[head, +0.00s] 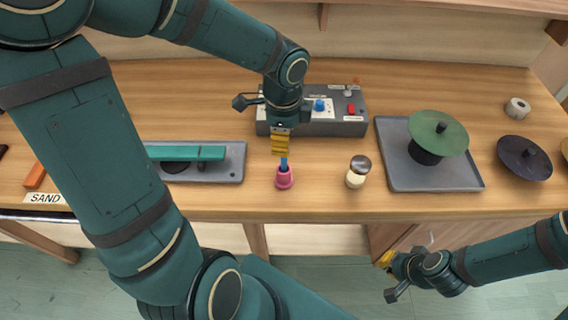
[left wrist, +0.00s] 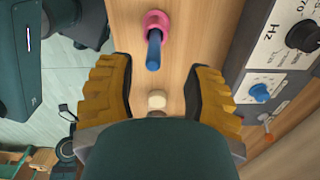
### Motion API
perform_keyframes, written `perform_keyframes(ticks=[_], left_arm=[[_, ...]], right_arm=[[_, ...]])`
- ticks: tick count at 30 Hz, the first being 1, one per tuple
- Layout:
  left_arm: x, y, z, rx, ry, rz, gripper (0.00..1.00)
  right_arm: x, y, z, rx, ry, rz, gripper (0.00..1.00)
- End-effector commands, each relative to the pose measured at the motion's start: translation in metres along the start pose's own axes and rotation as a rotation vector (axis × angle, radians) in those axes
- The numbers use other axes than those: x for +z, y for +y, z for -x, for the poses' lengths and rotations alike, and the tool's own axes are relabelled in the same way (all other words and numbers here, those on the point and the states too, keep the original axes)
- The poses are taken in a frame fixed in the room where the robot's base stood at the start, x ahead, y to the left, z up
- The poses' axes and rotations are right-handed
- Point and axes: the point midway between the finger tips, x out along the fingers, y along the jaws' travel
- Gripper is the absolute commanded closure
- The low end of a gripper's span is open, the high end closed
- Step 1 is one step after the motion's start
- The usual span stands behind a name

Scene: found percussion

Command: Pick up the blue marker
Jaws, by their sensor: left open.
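The blue marker (head: 284,163) stands upright in a pink holder (head: 284,179) near the front edge of the table. In the left wrist view, the marker (left wrist: 154,50) rises from the pink holder (left wrist: 156,20), just beyond the gap between my yellow fingers. My left gripper (head: 281,151) points down over the marker and hides its upper part in the head view. Its fingers are apart with nothing held between them in the left wrist view. My right gripper (head: 384,260) is low in front of the table, away from the marker; its finger gap is too small to make out.
A grey control box (head: 348,127) with knobs is close behind my left gripper. A grey tray (head: 393,172) with a green disc (head: 438,133) is farther right. Another tray (head: 238,160) lies left.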

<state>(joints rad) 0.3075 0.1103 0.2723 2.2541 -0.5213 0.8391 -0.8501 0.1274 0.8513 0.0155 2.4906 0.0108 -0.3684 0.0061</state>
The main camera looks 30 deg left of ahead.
Motion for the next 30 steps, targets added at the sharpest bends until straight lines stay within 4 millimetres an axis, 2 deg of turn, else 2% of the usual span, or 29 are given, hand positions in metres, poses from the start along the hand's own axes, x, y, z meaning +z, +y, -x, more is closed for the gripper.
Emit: perform_keyframes(ticks=[5, 15, 22, 23, 27, 28, 30], left_arm=[[0.000, 0.002, -0.009, 0.001, -0.001, 0.001, 0.49], [-0.002, 0.008, -0.053, 0.002, 0.000, 0.000, 0.49], [-0.002, 0.007, -0.054, 0.000, 0.000, 0.001, 0.49], [-0.002, 0.007, -0.054, 0.000, 0.000, 0.001, 0.46], [-0.002, 0.007, -0.054, 0.000, 0.000, 0.001, 0.95], [-0.002, 0.007, -0.054, 0.000, 0.000, 0.001, 1.00], [-0.002, 0.007, -0.054, 0.000, 0.000, 0.001, 1.00]], right_arm=[[0.001, 0.001, -0.002, 0.000, -0.002, 0.001, 1.00], [0.007, 0.006, -0.015, -0.002, -0.015, 0.005, 1.00], [0.007, 0.005, -0.014, -0.002, -0.015, 0.005, 1.00], [0.007, 0.005, -0.014, -0.002, -0.015, 0.005, 1.00], [0.007, 0.005, -0.014, -0.002, -0.015, 0.005, 1.00], [0.007, 0.005, -0.014, -0.002, -0.015, 0.005, 1.00], [0.007, 0.005, -0.014, -0.002, -0.015, 0.005, 1.00]])
